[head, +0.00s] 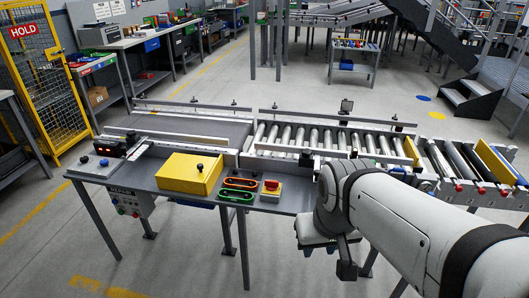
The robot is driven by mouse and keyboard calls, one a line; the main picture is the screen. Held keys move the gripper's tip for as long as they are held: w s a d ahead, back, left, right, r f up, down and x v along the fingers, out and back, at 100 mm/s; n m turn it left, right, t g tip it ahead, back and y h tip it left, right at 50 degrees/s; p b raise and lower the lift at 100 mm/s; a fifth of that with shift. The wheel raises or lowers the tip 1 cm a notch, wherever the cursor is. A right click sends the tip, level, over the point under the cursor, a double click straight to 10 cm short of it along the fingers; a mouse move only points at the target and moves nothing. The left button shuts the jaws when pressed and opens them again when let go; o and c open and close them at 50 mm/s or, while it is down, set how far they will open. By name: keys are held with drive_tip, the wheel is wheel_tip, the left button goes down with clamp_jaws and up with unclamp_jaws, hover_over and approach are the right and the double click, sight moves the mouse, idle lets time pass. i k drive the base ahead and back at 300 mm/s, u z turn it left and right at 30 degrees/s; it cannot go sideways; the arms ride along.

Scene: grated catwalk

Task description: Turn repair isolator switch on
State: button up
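A grey control box (128,201) hangs under the left front of the bench, with pale lettering and several small coloured controls. The lettering is too small to read surely.
A roller conveyor (320,138) runs right. A yellow cage (48,90) stands left. The floor before the bench's left is clear.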

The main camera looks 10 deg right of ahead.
sight(272, 185)
drive_tip(key=u, duration=0.1)
drive_tip(key=i, duration=0.95)
drive_tip(key=z, duration=0.05)
